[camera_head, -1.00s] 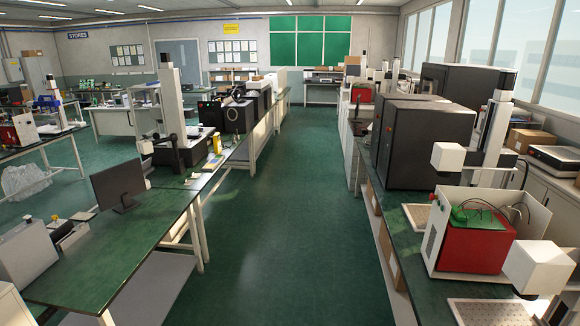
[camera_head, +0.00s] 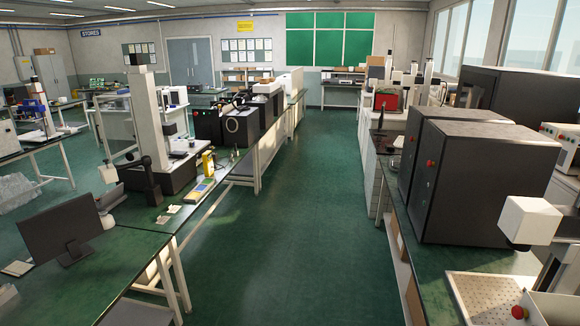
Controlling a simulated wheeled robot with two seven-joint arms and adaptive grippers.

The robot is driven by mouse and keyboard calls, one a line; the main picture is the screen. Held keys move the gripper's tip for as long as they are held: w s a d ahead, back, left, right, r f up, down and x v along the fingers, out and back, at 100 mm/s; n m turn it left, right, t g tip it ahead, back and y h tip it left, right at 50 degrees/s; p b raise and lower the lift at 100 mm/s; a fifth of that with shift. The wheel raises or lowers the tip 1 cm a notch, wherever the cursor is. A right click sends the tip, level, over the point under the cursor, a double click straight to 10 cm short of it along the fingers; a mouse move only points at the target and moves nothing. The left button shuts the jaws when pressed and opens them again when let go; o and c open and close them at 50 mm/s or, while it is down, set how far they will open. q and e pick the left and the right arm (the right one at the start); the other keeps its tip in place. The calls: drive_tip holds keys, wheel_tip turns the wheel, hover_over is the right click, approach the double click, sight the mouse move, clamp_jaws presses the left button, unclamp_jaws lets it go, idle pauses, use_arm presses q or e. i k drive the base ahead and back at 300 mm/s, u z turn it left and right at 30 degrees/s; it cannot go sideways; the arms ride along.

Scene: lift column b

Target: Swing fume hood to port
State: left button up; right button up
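I cannot pick out a fume hood with certainty in the head view. Large dark box cabinets (camera_head: 486,185) with red buttons stand on the right bench, but I cannot tell that any is a hood. Neither of my grippers shows in this view.
A clear green floor aisle (camera_head: 300,215) runs ahead between the benches. On the left bench are a monitor (camera_head: 62,228), a column-type machine (camera_head: 148,125) and a yellow device (camera_head: 208,162). A white block-headed instrument (camera_head: 530,220) stands at near right. Green panels (camera_head: 330,40) hang on the far wall.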

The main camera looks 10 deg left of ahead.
sight(108, 173)
drive_tip(key=u, duration=0.2)
drive_tip(key=i, duration=1.95)
drive_tip(key=u, duration=1.1)
drive_tip(key=i, duration=1.3)
drive_tip(key=u, duration=1)
